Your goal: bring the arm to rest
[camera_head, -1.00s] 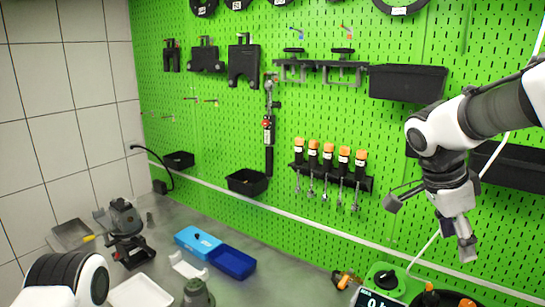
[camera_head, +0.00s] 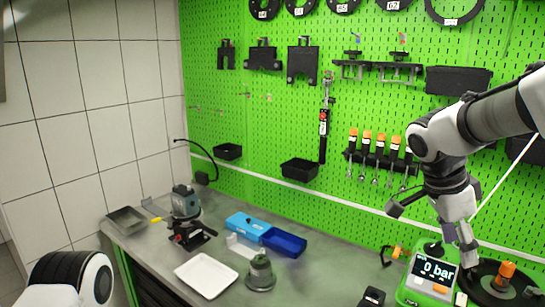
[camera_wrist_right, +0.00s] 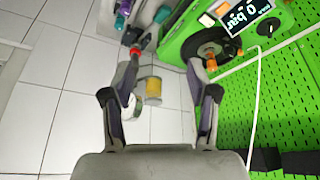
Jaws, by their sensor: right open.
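My right arm comes in from the right in the head view. Its gripper (camera_head: 430,232) is open and empty, in front of the green pegboard and above the right part of the bench. In the right wrist view the two fingers (camera_wrist_right: 162,75) stand wide apart with nothing between them. Beyond them lie floor tiles and the green pump unit (camera_wrist_right: 190,40). My left arm shows only as a white and black link at the lower left of the head view; its gripper is out of view.
The green pump unit (camera_head: 426,275) with a "0 bar" display stands at the bench's right. A white tray (camera_head: 206,275), a blue box (camera_head: 284,242) and a grey clamp device (camera_head: 187,215) are on the bench (camera_head: 325,265). Orange-capped tools (camera_head: 381,140) hang on the pegboard (camera_head: 270,120).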

